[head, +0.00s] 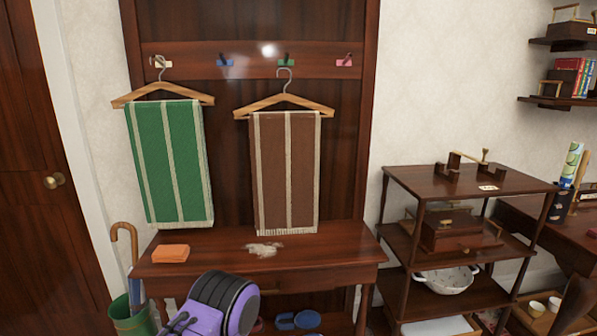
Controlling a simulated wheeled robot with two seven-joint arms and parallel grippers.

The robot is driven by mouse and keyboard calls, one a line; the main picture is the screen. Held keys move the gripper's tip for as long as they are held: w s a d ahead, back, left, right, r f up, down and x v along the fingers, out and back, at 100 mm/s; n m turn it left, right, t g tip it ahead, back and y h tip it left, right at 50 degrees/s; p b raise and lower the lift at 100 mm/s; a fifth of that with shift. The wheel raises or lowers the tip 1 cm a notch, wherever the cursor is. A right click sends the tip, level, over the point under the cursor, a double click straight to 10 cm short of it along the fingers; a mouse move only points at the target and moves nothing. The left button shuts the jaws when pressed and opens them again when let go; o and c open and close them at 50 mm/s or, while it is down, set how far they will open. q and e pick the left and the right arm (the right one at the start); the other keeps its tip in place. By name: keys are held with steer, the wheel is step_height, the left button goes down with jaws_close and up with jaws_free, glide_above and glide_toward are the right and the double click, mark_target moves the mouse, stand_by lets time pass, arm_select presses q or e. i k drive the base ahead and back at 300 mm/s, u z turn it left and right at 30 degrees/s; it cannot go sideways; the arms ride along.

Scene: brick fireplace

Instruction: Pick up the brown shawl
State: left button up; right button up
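The brown shawl (287,170) has pale stripes and a fringed lower edge. It hangs folded over a wooden hanger (285,104) in the middle of the dark wooden rack. The hanger's hook is just below the green peg (286,60); I cannot tell exactly how it is held there. The fringe is close to the bench top. A purple and black part of my arm shows at the bottom centre-left, in front of the bench and well below the shawl. No gripper fingers are visible.
A green striped shawl (168,163) hangs on another hanger to the left. The bench (330,252) below holds an orange folded cloth (171,253) and a pale crumpled item (263,249). A shelf unit (455,182) stands right; an umbrella stand (131,315) stands left.

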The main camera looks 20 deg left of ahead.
mark_target(285, 147)
steer(key=u, duration=0.5)
steer(key=i, duration=0.65)
steer(key=u, duration=0.7)
